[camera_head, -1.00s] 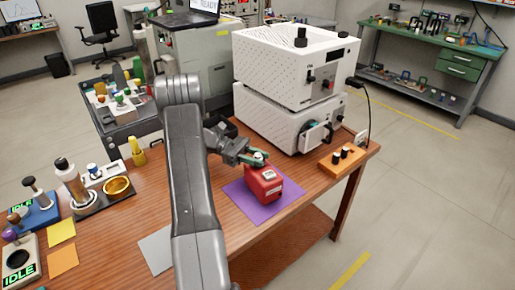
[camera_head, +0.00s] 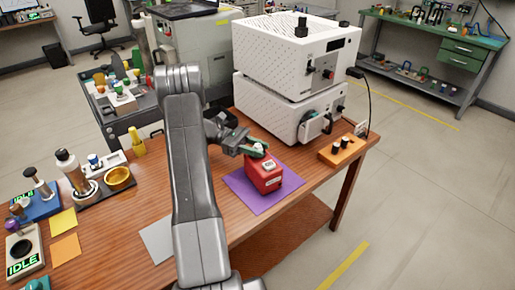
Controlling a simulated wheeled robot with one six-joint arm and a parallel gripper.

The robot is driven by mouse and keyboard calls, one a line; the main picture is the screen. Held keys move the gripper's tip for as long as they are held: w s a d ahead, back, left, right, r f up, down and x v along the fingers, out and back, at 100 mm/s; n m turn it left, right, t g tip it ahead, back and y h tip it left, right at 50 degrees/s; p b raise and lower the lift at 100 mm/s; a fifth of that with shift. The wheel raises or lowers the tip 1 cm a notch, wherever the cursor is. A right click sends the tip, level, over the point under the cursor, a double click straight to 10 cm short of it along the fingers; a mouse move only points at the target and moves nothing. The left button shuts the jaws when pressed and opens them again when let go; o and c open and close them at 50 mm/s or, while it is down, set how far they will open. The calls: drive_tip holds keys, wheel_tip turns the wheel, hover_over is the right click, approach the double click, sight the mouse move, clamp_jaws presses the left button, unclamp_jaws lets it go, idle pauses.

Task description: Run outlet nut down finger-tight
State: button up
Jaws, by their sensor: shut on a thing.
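A red container (camera_head: 263,177) with pale labels stands on a purple mat (camera_head: 236,184) on the wooden bench. My gripper (camera_head: 257,150) reaches in from the left at the container's top. It is shut on the small pale-and-green part there, which looks like the container's cap. The fingers hide most of this part, and I cannot tell whether it is the outlet nut. The stacked white machine (camera_head: 285,98) stands behind, with a dark round port (camera_head: 306,128) on its lower front.
An orange block (camera_head: 341,150) with dark knobs sits at the bench's right edge. A gold bowl (camera_head: 118,177), bottles and IDLE-marked devices (camera_head: 24,250) stand at left.

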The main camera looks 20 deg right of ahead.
drive_tip(key=o, duration=1)
drive_tip(key=shift+c, duration=0.2)
drive_tip(key=shift+a+r, duration=0.1)
drive_tip(key=p+v, duration=0.3)
drive_tip(key=shift+r, duration=0.25)
drive_tip(key=p+v, duration=0.3)
drive_tip(key=p, duration=1)
drive_tip(key=shift+w+a, duration=0.2)
drive_tip(key=shift+w, duration=0.15)
drive_tip(key=shift+w+a+p, duration=0.1)
drive_tip(key=shift+a+p, duration=0.05)
drive_tip(key=shift+p, duration=0.9)
